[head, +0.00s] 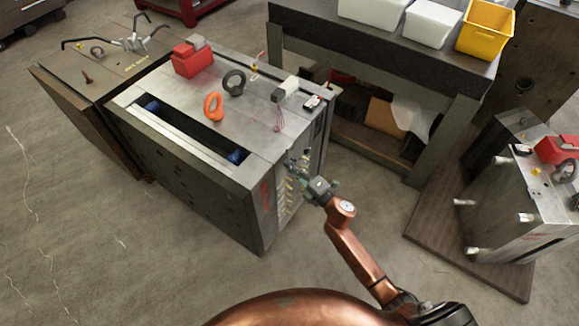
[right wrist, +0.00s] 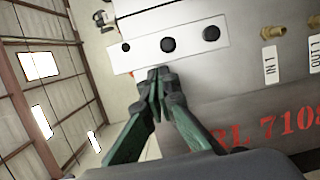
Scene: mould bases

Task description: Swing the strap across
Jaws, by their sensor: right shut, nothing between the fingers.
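The strap, a pale metal bar with dark round holes or bolt heads (right wrist: 185,41), crosses the upper middle of the right wrist view on the face of the grey mould base (right wrist: 225,95). In the head view the mould base (head: 190,172) stands left of centre; the strap is too small and hidden to make out there. My right gripper (head: 303,168) is at the mould's right-hand side face. In the right wrist view its green-grey fingers (right wrist: 158,76) are shut and empty, tips at the strap's lower edge; I cannot tell whether they touch. My left gripper is not in view.
Brass fittings (right wrist: 274,33) stick out beside the strap. An orange ring (head: 213,107), a dark eyebolt (head: 234,83) and a red box (head: 192,58) sit on the mould's top. A bench with bins (head: 340,30) stands behind; another mould (head: 520,200) stands at right.

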